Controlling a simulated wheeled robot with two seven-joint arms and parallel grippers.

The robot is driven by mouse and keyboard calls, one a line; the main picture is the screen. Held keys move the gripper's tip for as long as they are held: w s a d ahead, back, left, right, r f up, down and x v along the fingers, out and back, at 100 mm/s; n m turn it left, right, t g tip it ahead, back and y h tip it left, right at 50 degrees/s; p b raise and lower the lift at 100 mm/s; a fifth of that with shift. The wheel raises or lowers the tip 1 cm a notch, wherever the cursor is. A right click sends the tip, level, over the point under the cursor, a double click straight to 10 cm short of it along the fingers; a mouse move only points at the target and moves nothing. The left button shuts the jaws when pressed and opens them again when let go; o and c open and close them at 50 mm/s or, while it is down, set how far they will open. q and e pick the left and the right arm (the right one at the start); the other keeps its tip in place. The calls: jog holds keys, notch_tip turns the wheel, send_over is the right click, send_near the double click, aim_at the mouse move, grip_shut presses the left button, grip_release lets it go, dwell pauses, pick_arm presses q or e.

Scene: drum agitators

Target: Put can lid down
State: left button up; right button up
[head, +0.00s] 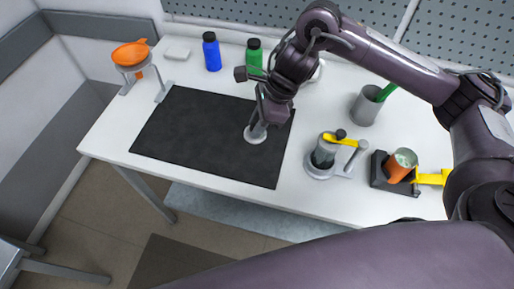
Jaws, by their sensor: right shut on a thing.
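My right gripper (260,124) reaches in from the right and is shut on the can lid (254,136), a small pale disc. The lid is over the right part of the black mat (195,125); I cannot tell if it touches the mat. My left gripper is not in view.
Blue (211,52) and green (254,57) bottles stand behind the mat. A grey cup (366,106) and an orange can (401,165) are at right. The mat's left part is clear.

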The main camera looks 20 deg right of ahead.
notch_tip(320, 180, down, 10)
jog(key=p, duration=0.2)
jog(key=shift+f+p, duration=0.15)
jog(key=shift+p, duration=0.25)
jog(key=shift+f, duration=0.35)
jog(key=shift+f, duration=0.15)
jog(key=o, duration=1)
jog(key=shift+c, duration=0.2)
